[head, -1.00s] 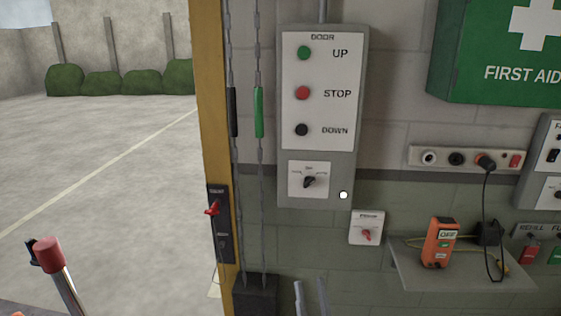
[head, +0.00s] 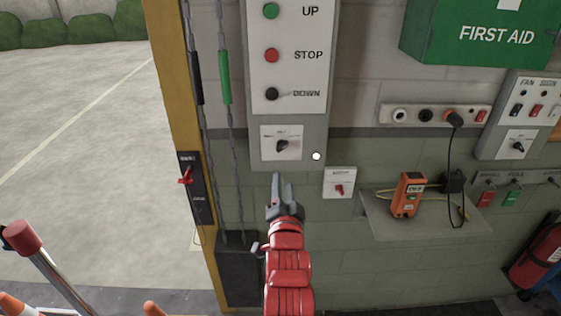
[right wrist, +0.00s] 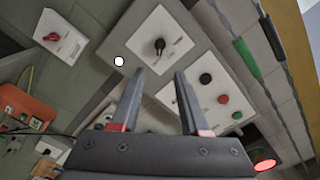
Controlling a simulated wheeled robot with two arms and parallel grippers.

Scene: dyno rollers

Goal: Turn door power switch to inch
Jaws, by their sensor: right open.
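The grey door control panel (head: 318,128) hangs on the wall with UP, STOP and DOWN buttons. Below them is a white plate with a black rotary switch (head: 282,146). The small print around this switch is too blurred to read. My right gripper (head: 283,186) is just below the panel, with its fingers pointing up toward the switch. In the right wrist view, the gripper (right wrist: 160,78) is open and empty, and the black switch (right wrist: 159,46) lies beyond the fingertips, apart from them. A separate red switch (head: 339,189) sits on a small white plate to the right. My left gripper is not in view.
A yellow door post (head: 172,90) and hanging chains stand left of the panel. A shelf (head: 385,222) with an orange device (head: 408,195) juts out at right. A black box (head: 240,268) sits at the chains' lower end. A green first aid box (head: 480,40) is upper right.

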